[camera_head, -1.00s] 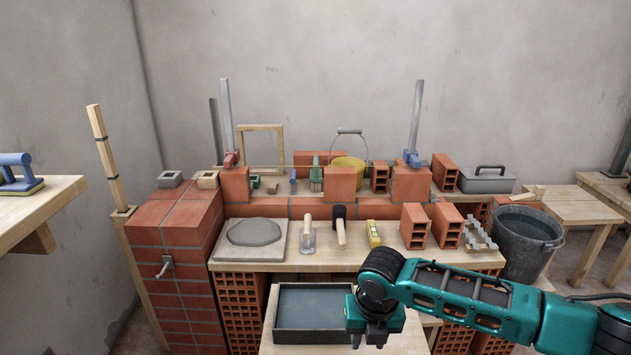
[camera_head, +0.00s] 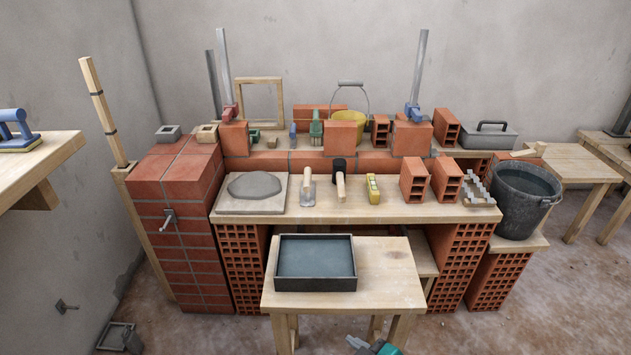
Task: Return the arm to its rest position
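A small teal and grey piece of my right gripper (camera_head: 373,347) shows at the bottom edge of the head view, in front of the low wooden table (camera_head: 395,280). Most of it is cut off by the frame, so I cannot tell whether it is open or shut. Nothing is seen held in it. The rest of the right arm is out of view. My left arm and gripper are not in view.
A black tray (camera_head: 316,284) of grey-blue water sits on the low table. Behind it, a wooden bench (camera_head: 335,210) holds mortar, trowel, mallet, level and hollow bricks. A dark bucket (camera_head: 524,213) stands right. Floor right of the table is clear.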

